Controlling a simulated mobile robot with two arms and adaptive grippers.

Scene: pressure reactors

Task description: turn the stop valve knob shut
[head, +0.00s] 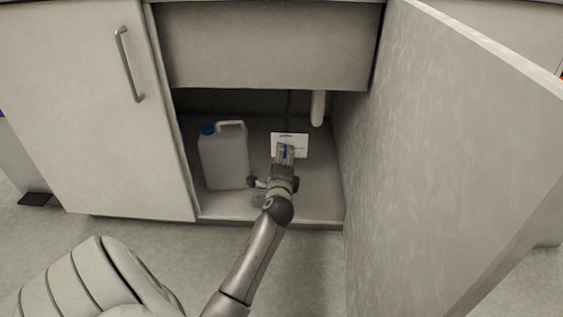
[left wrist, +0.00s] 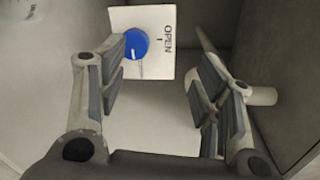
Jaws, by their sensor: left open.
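The stop valve knob is a round blue knob (left wrist: 136,44) on a white plate (left wrist: 165,18) marked OPEN, seen in the left wrist view. In the head view the plate (head: 301,138) stands at the back of the open cabinet, and only a bit of blue shows past the gripper. My left gripper (head: 286,152) reaches into the cabinet in front of the plate. In the left wrist view the gripper (left wrist: 160,80) is open, its fingers wide apart with nothing held. The knob appears beside the left finger, which slightly overlaps its edge. I cannot tell whether they touch. My right gripper is not in view.
A pale jerrycan (head: 224,158) with a blue cap stands on the cabinet floor left of my arm. A white pipe (head: 318,108) hangs at the back right. The open door (head: 440,150) bounds the right side, and a closed door (head: 90,110) the left.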

